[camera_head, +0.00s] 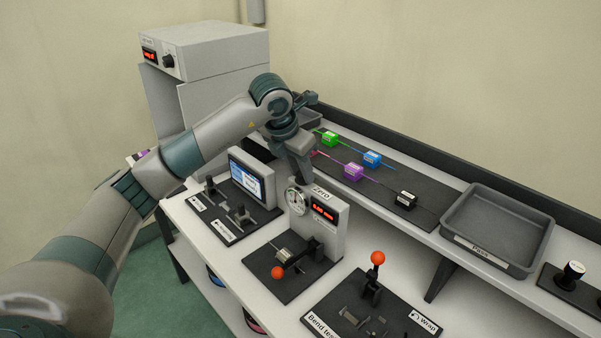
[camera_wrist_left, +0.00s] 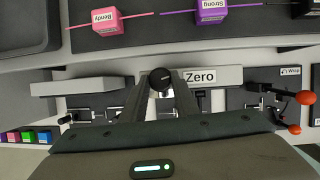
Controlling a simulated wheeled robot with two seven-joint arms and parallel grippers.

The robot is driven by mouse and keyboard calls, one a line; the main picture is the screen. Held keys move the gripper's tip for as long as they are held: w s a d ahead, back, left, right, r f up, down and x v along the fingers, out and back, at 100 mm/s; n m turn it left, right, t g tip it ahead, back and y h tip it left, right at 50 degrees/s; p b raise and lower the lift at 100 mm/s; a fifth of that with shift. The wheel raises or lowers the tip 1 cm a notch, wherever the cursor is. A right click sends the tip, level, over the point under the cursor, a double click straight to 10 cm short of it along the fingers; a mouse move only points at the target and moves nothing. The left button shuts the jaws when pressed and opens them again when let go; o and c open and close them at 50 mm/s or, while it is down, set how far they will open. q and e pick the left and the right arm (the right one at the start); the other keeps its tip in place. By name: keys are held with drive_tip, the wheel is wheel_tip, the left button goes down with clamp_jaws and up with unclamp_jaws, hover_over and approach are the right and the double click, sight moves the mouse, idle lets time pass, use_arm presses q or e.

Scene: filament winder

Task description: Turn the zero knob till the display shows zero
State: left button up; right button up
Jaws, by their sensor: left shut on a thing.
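The gauge stand (camera_head: 333,235) has a round dial (camera_head: 296,201), a red-lit display (camera_head: 323,210) and a "Zero" label (camera_head: 321,193) on top. The display's digits are too small to read surely. The "Zero" label also shows there (camera_wrist_left: 200,77). My right gripper is out of view.
A lever with an orange ball (camera_head: 278,272) stands in front of the gauge. A screen unit (camera_head: 246,178) is to its left, the bend tester (camera_head: 372,310) to its front right. Behind are labelled blocks, including a purple one (camera_head: 353,172), and a grey tray (camera_head: 497,228).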

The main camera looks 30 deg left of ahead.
use_arm(q)
drive_tip(key=o, duration=1.1)
drive_tip(key=shift+c, duration=0.2)
drive_tip(key=shift+r, duration=0.15)
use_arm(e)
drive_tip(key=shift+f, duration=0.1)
use_arm(q)
drive_tip(key=shift+s+r, duration=0.15)
drive_tip(key=shift+r, duration=0.05)
drive_tip(key=b+v, duration=0.1)
drive_tip(key=v, duration=0.2)
drive_tip(key=shift+a+r, duration=0.1)
drive_tip(key=shift+b+v, duration=0.45)
drive_tip(key=shift+v, duration=0.4)
drive_tip(key=b+v, duration=0.2)
drive_tip(key=v, duration=0.9)
drive_tip(key=shift+r, duration=0.4)
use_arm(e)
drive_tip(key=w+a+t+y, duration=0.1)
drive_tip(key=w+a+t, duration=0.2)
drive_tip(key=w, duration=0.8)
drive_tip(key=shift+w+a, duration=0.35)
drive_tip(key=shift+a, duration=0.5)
